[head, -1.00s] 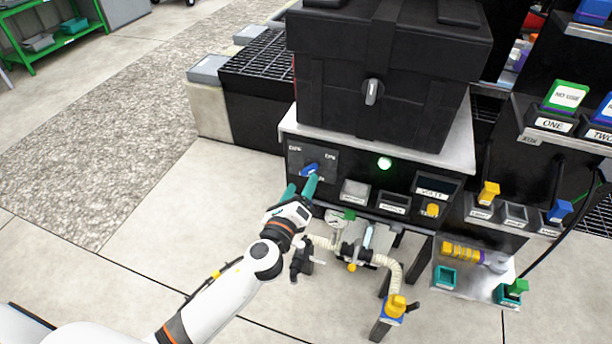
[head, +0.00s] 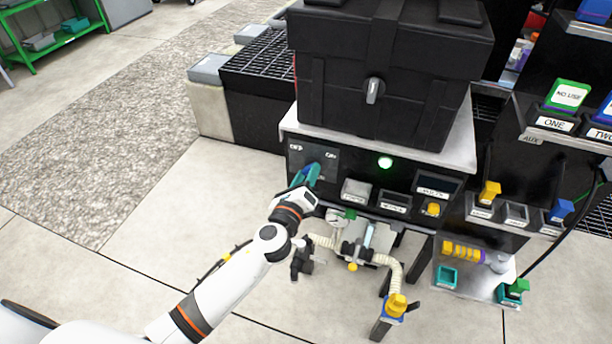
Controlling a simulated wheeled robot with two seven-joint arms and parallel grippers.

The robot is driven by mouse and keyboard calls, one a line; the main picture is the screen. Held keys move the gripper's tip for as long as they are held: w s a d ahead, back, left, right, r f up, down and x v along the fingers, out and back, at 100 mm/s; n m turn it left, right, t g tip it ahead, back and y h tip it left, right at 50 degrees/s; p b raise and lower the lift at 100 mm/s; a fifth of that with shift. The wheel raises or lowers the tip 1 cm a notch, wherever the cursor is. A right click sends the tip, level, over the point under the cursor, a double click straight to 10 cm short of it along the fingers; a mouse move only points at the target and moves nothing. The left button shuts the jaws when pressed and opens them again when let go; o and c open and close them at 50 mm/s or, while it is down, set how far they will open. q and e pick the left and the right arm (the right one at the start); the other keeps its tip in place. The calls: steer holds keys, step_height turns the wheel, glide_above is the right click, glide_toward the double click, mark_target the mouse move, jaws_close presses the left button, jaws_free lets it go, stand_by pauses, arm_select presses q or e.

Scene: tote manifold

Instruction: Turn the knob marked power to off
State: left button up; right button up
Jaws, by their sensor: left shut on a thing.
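The power knob is a blue knob (head: 313,168) on a dark plate (head: 328,158) at the left end of the black control panel. Small white labels stand at the plate's upper left and upper right. My left gripper (head: 306,174), with teal fingers, is shut on the blue knob and covers most of it. The knob's pointing direction is hard to tell behind the fingers. A green lamp (head: 385,163) is lit to the right of the plate. My right gripper is not in view.
A black case (head: 385,85) with a grey latch stands on top of the panel unit. Below the panel are pale hoses (head: 388,268) with valves and a yellow knob (head: 396,304). Label blocks stand on shelves at right.

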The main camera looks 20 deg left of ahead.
arm_select(q)
steer(key=shift+f+n, duration=0.1)
steer(key=shift+n, duration=0.3)
steer(key=shift+n+b, duration=0.35)
steer(key=shift+n, duration=0.55)
steer(key=n, duration=0.2)
steer(key=shift+n, duration=0.4)
steer(key=n, duration=0.2)
steer(key=shift+n+b, duration=0.3)
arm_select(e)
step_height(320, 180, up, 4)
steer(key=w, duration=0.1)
arm_select(q)
steer(key=n, duration=0.3)
steer(key=shift+n, duration=0.3)
steer(key=shift+n+p, duration=1.3)
steer(key=shift+n, duration=2)
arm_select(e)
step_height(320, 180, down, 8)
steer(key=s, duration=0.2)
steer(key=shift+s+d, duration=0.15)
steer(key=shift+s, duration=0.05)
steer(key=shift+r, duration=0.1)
